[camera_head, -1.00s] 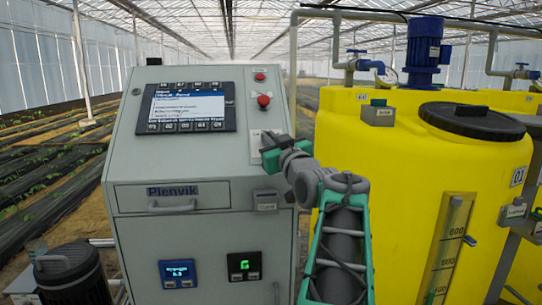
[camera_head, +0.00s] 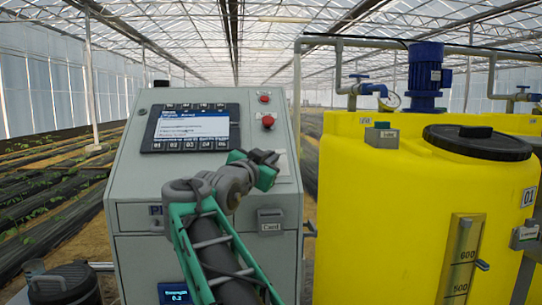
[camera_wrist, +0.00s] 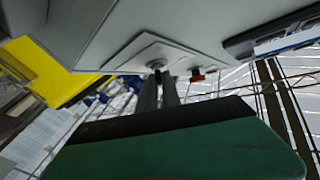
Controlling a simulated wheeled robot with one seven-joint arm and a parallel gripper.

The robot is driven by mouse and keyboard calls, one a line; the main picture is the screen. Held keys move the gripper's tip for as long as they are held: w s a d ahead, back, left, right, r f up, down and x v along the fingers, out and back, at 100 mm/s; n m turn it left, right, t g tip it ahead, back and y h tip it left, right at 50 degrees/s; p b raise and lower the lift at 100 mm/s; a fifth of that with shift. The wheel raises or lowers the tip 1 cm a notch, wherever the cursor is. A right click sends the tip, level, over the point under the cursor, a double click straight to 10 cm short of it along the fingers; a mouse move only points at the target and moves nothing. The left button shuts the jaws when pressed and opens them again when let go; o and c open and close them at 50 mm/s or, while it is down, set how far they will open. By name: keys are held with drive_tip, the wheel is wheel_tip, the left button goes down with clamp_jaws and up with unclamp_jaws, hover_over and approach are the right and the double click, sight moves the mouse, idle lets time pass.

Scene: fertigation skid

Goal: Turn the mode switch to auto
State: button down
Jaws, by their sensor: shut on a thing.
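The mode switch (camera_wrist: 156,64) shows in the wrist view as a small dark round knob on a pale plate (camera_wrist: 140,50) on the sloped console face. My gripper (camera_wrist: 159,80) has its two dark fingers close together and shut on the knob. In the head view my gripper (camera_head: 266,168) is at the right side of the console, below the red button. The plate's right edge (camera_head: 283,162) shows beside it. The knob is hidden there by my gripper, and I cannot read its setting or labels in either view.
The grey console (camera_head: 125,185) carries a screen (camera_head: 190,127) and a red mushroom button (camera_head: 268,121), which also shows close to my fingers in the wrist view (camera_wrist: 198,76). A card holder (camera_head: 270,220) sits below. A yellow tank (camera_head: 380,220) stands to the right.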

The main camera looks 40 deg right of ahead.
drive_tip(key=shift+w+f+m+g+p, duration=0.15)
drive_tip(key=shift+m+g+p, duration=0.25)
drive_tip(key=shift+m+g, duration=0.2)
drive_tip(key=shift+w+f+m+g+p, duration=0.1)
drive_tip(key=shift+m+g+p, duration=0.25)
drive_tip(key=shift+m+g, duration=0.25)
drive_tip(key=c, duration=1.7)
unclamp_jaws()
drive_tip(key=shift+o, duration=0.8)
drive_tip(key=shift+d, duration=0.15)
drive_tip(key=shift+r, duration=0.15)
drive_tip(key=v, duration=0.8)
